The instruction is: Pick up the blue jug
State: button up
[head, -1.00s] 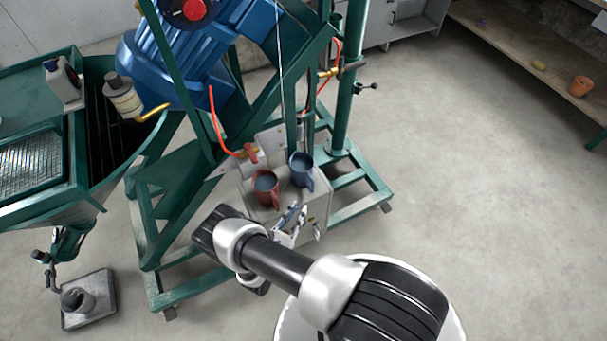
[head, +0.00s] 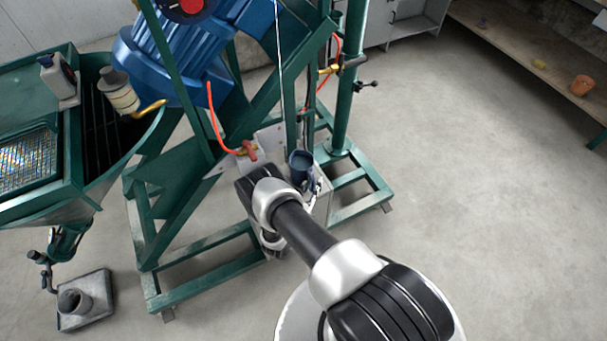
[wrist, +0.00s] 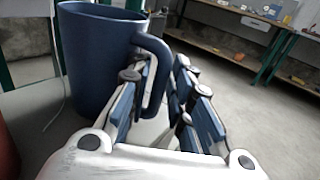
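The blue jug (head: 299,160) stands upright on the grey box at the foot of the green machine. In the wrist view the blue jug (wrist: 95,60) fills the upper left, with its handle to the right. My gripper (wrist: 160,92) is open, with the handle between its two fingers. The fingers look apart, with a gap on the handle's right side; whether the left finger touches the handle I cannot tell. In the head view my gripper (head: 314,187) is at the jug's lower right, partly hidden by my arm.
A red jug (wrist: 6,150) shows at the left edge of the wrist view, close to the blue jug; my arm hides it in the head view. The green frame (head: 343,110) rises behind. Floor (head: 470,180) to the right is clear.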

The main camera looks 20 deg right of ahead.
jog(key=shift+c, duration=0.4)
grip_shut()
